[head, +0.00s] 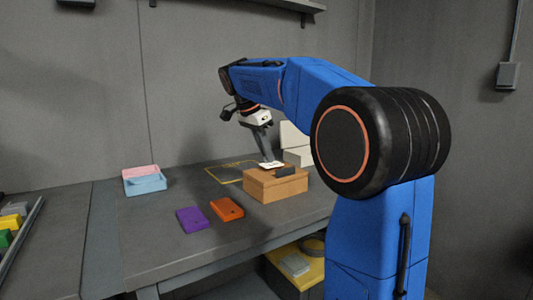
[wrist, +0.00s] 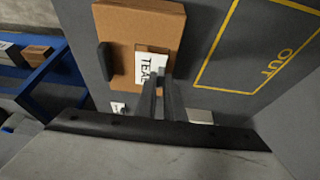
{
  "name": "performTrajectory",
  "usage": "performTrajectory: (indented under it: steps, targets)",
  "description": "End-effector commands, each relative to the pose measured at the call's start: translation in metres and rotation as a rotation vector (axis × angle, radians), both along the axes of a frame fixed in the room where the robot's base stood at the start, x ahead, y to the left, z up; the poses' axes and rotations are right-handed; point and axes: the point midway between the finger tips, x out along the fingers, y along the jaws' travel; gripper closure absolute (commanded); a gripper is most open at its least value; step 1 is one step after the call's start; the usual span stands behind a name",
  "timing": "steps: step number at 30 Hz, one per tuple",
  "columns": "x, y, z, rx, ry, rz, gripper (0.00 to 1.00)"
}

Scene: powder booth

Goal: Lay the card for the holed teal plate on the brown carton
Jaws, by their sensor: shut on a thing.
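The brown carton (head: 272,188) stands on the grey bench, and it fills the upper middle of the wrist view (wrist: 115,20). A white card (head: 271,165) with dark lettering that reads "TEAL" shows in the wrist view (wrist: 147,70). My gripper (head: 267,158) is shut on the card's edge, and its fingers (wrist: 160,82) hide part of the card. The card is over the carton top, at or just above it; I cannot tell if it touches. No teal plate is clearly in view.
A dark block (head: 285,171) is at the carton's edge. Purple (head: 191,220) and orange (head: 227,209) plates lie in front of it. Blue and pink trays (head: 145,182) stand at the left. White boxes (head: 297,145) stand behind. A yellow outline marked "OUT" (wrist: 233,91) is on the bench.

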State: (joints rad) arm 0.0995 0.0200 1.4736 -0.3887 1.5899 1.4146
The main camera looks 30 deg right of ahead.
Motion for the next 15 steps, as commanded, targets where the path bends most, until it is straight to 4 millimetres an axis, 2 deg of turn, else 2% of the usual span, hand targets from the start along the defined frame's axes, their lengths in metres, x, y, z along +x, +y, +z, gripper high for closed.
performTrajectory:
  steps: [15]
  targets:
    - [-0.0001,-0.0001,-0.0104,0.0,0.0,0.0,1.0]
